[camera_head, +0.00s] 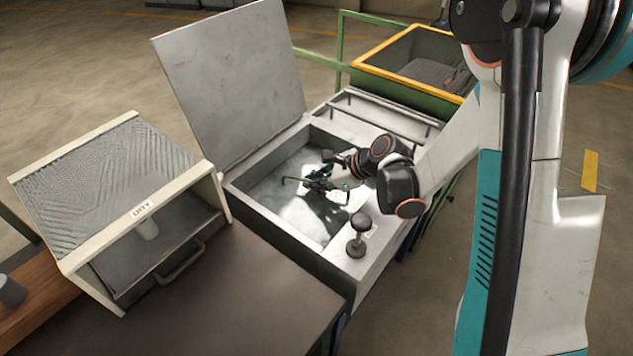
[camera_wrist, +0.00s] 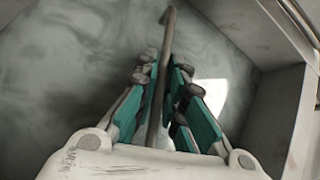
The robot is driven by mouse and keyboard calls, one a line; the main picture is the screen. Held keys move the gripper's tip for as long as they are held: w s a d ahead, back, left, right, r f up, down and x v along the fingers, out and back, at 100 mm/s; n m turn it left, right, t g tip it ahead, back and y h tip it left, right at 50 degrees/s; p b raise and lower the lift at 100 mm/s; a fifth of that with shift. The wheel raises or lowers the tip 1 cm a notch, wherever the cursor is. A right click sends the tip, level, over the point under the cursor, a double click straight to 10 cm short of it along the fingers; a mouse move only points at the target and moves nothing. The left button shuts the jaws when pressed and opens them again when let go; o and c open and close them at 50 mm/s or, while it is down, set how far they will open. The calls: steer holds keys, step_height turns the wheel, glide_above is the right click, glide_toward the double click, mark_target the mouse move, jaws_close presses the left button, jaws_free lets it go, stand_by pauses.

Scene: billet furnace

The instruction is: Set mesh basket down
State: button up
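My gripper (camera_head: 318,182) is inside the open tank (camera_head: 262,228), above its pale, glossy bottom or liquid surface. In the wrist view my gripper (camera_wrist: 167,82) has its teal pads close on both sides of a grey hooked rod (camera_wrist: 169,30). The rod also shows in the head view, with its bent end (camera_head: 286,180) left of my fingers. I cannot tell whether this rod is part of a mesh basket. No basket body is clear under the gripper; it may be hidden by my fingers or by the liquid.
The tank lid (camera_head: 232,75) stands open. A knob on a post (camera_head: 358,235) rises from the front right rim. A yellow-rimmed bin (camera_head: 385,50) stands behind right. The tank walls are near the gripper.

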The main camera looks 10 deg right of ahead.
steer(key=shift+o, duration=0.7)
steer(key=shift+s+d+r, duration=0.1)
steer(key=shift+d+r, duration=0.1)
steer(key=shift+r, duration=0.15)
steer(key=s+d+r+n+t+h+p, duration=0.1)
steer(key=s+d+r+n+h, duration=0.3)
steer(key=s+r+n, duration=0.6)
steer(key=s+d+r+n+t+h+p, duration=0.1)
steer(key=s+d+r+n+h+p, duration=0.2)
steer(key=s+d+r+n, duration=0.5)
steer(key=shift+s+r+n+h, duration=0.4)
steer(key=shift+s+r+n, duration=1.4)
steer(key=shift+s+r, duration=0.85)
steer(key=shift+s+f, duration=0.1)
